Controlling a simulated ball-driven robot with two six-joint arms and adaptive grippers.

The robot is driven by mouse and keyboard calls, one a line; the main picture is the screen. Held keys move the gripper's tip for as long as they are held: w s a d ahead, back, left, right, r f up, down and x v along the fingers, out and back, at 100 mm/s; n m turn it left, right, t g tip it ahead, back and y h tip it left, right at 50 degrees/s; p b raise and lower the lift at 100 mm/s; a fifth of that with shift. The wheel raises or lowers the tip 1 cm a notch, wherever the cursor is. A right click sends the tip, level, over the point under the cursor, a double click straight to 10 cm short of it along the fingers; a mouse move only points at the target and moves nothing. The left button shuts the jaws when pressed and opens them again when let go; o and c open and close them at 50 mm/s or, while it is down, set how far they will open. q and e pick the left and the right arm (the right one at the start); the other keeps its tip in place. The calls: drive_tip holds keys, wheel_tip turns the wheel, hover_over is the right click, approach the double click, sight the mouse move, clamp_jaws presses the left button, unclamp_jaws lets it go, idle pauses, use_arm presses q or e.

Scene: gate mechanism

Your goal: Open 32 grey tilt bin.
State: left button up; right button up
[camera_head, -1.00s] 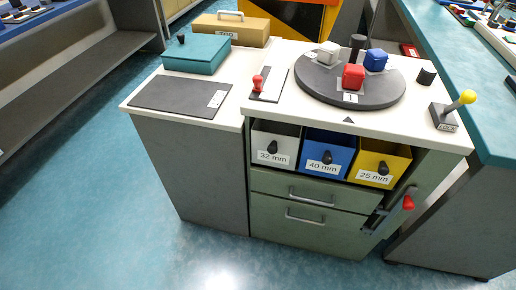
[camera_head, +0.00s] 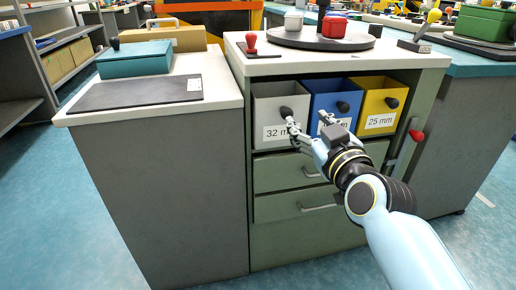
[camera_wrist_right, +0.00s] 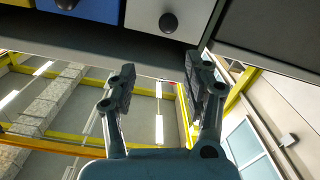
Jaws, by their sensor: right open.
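The grey tilt bin (camera_head: 262,107) stands upright in the cabinet, left of the blue and yellow bins. Its "32 mm" label is partly hidden by my right gripper. Its black knob (camera_head: 286,112) is at the upper part of its front. My right gripper (camera_head: 308,126) is open, in front of the grey and blue bins, with one fingertip close to the knob in the head view. In the right wrist view, the grey bin (camera_wrist_right: 195,12) and its knob (camera_wrist_right: 168,22) are beyond the spread, empty fingers (camera_wrist_right: 160,84), apart from them. My left gripper is out of view.
The blue bin (camera_head: 318,92) and yellow bin (camera_head: 375,95) adjoin on the right. Drawers with bar handles (camera_head: 318,207) are below. A red-handled latch (camera_head: 416,135) is on the cabinet's right side. The floor (camera_head: 40,200) at left is clear.

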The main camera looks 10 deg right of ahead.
sight(288, 115)
drive_tip(key=w+f+b, duration=0.1)
drive_tip(key=w, duration=0.2)
drive_tip(key=w+f+b, duration=0.1)
drive_tip(key=w, duration=0.3)
drive_tip(key=w+a+f+b, duration=0.1)
drive_tip(key=w, duration=0.2)
drive_tip(key=shift+w+a, duration=0.1)
drive_tip(key=shift+w, duration=0.25)
drive_tip(key=shift+w+b, duration=0.35)
drive_tip(key=shift+w, duration=0.15)
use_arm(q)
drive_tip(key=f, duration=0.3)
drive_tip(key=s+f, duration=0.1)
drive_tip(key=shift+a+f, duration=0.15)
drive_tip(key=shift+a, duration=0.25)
use_arm(e)
clamp_jaws()
